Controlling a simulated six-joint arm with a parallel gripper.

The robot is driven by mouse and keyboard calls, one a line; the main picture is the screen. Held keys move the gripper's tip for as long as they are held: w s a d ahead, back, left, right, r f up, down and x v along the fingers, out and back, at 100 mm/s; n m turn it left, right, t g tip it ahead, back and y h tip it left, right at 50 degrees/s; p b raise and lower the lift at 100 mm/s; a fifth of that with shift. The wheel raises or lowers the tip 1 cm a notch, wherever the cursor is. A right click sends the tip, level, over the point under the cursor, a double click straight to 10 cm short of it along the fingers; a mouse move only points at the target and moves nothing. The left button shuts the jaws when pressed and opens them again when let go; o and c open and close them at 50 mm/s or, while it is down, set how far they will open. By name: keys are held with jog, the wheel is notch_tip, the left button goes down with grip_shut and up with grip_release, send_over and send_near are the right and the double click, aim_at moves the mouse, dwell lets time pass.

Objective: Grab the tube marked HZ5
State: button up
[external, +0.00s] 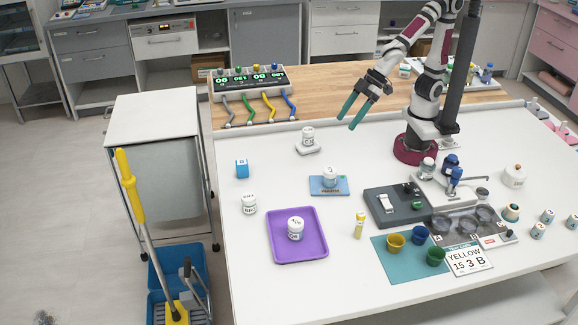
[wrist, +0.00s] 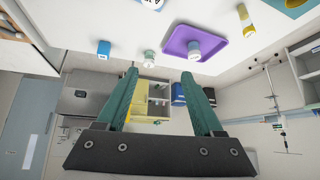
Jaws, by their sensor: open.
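My gripper (external: 348,121) is open and empty, raised above the back of the white table. In the wrist view its two teal fingers (wrist: 158,74) are spread with nothing between them. I cannot read HZ5 on anything. A small upright yellow tube-like container (external: 359,226) with a pale label stands right of the purple tray (external: 272,255); it also shows in the wrist view (wrist: 246,20). Several white labelled jars stand about: one on the purple tray (external: 295,229), one left of it (external: 249,205), one on a blue box (external: 330,177), one on a small stand (external: 308,136).
A device with green displays (external: 247,80) and several coloured hoses stands at the back left. A blue cube (external: 242,169) lies near the left edge. Right are a dark grey block (external: 380,219), coloured cups (external: 396,243) on a teal mat and a YELLOW 15 3 B card (external: 468,261).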

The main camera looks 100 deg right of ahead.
jog(key=w+a+n+t+y, duration=0.1)
jog(key=w+a+n+y, duration=0.15)
jog(key=a, duration=0.65)
jog(key=n+y, duration=0.5)
jog(key=y, duration=0.1)
send_over(359, 220)
jog(key=s+d, duration=0.4)
notch_tip(359, 220, down, 4)
notch_tip(359, 220, down, 12)
jog(key=f, duration=0.1)
jog(key=x, duration=0.7)
jog(key=shift+w+r, duration=0.15)
jog(key=shift+w, duration=0.35)
grip_shut()
